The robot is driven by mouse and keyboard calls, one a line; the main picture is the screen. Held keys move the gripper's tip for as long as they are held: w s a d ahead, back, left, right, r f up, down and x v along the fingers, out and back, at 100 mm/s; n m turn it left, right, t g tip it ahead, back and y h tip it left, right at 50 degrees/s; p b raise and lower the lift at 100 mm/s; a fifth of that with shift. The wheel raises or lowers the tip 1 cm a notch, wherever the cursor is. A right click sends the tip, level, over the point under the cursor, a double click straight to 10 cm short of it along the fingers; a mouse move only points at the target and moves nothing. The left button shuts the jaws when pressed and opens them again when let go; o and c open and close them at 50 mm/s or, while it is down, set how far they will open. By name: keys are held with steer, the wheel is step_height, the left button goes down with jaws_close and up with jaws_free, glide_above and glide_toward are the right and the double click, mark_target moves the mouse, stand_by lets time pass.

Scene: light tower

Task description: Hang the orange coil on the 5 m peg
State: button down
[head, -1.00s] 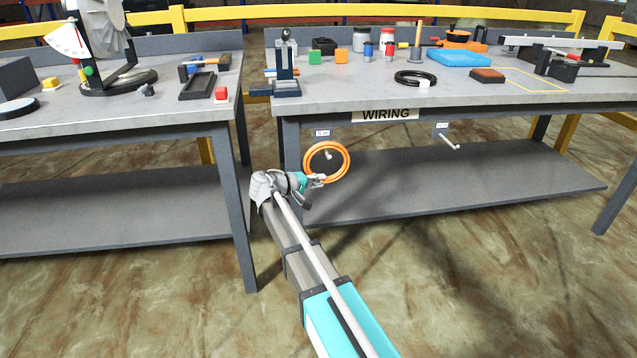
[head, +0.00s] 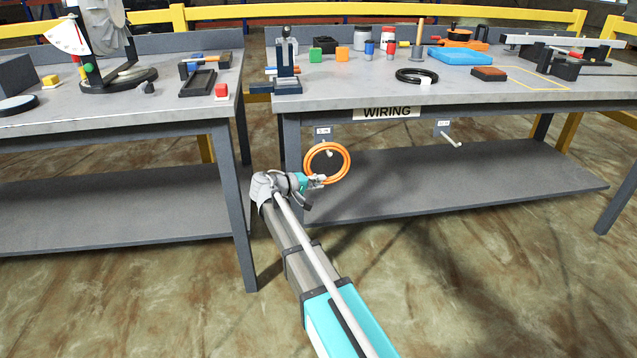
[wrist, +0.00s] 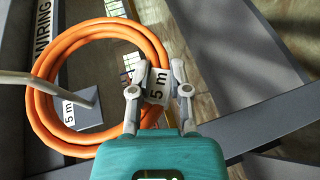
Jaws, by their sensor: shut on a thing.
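The orange coil (head: 310,163) is in front of the bench's front edge in the head view. It also shows as a ring in the wrist view (wrist: 40,108). My gripper (head: 318,181) is shut on the coil's white "5 m" tag (wrist: 158,87) at the coil's side. The left peg (head: 328,152) shows behind and through the coil's ring, under a small label plate (head: 323,131). In the wrist view, a "5 m" plate (wrist: 86,106) and a grey peg rod (wrist: 40,78) show at the ring's opening. I cannot tell whether the peg passes through the ring.
A second peg (head: 452,141) with its own label is further right under the bench. The bench top (head: 340,95) holds a black coil (head: 416,76) and several tools. A bench leg (head: 291,150) stands close to my gripper. A lower shelf (head: 440,180) lies below.

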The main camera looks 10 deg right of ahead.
steer(key=c, duration=0.5)
jaws_free()
steer(key=s+d+f+m+g+y+p, duration=0.1)
steer(key=s+f+m+g+y+p, duration=0.2)
steer(key=s+y, duration=0.75)
steer(key=s+d+f+g+y+p, duration=0.2)
steer(key=s+f+g+y+p, duration=0.15)
steer(key=s, duration=1.45)
step_height(320, 180, up, 38)
steer(key=p, duration=3.8)
steer(key=shift+a+t+p, duration=0.25)
steer(key=shift+t+p, duration=0.1)
steer(key=shift+s+f, duration=0.1)
